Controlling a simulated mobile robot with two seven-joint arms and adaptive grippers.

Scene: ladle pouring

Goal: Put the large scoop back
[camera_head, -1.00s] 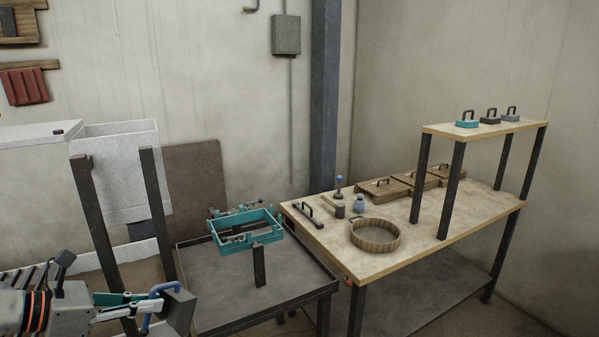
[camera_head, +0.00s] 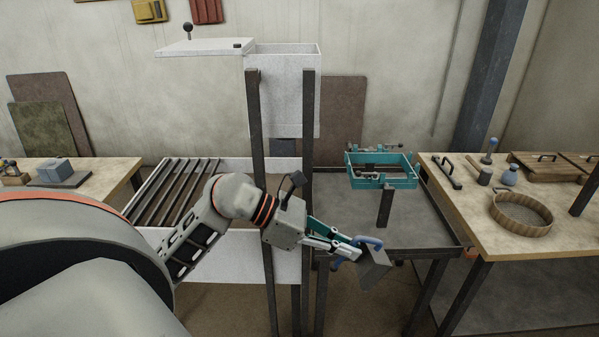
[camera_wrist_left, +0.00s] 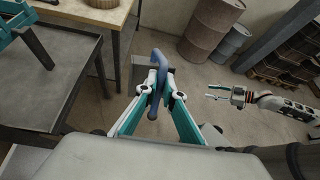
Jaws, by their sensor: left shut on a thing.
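The large scoop has a blue handle (camera_head: 368,241) and a dark grey scoop body (camera_head: 375,270). My left gripper (camera_head: 350,249) is shut on the handle and holds the scoop in the air, in front of the grey trolley's left side. In the left wrist view the blue handle (camera_wrist_left: 157,72) stands between the two fingertips (camera_wrist_left: 160,92). The scoop body is mostly hidden there. My right gripper (camera_wrist_left: 220,92) shows small at the right of the left wrist view, with its fingers apart and nothing visible between them; it is outside the head view.
The grey trolley (camera_head: 345,226) carries a teal frame (camera_head: 385,182). Right of it, a wooden table (camera_head: 465,212) holds a round sieve (camera_head: 521,213) and small tools. Dark posts (camera_head: 308,170) of a white hopper (camera_head: 290,95) stand just left of my gripper. Barrels (camera_wrist_left: 212,30) stand in the wrist view.

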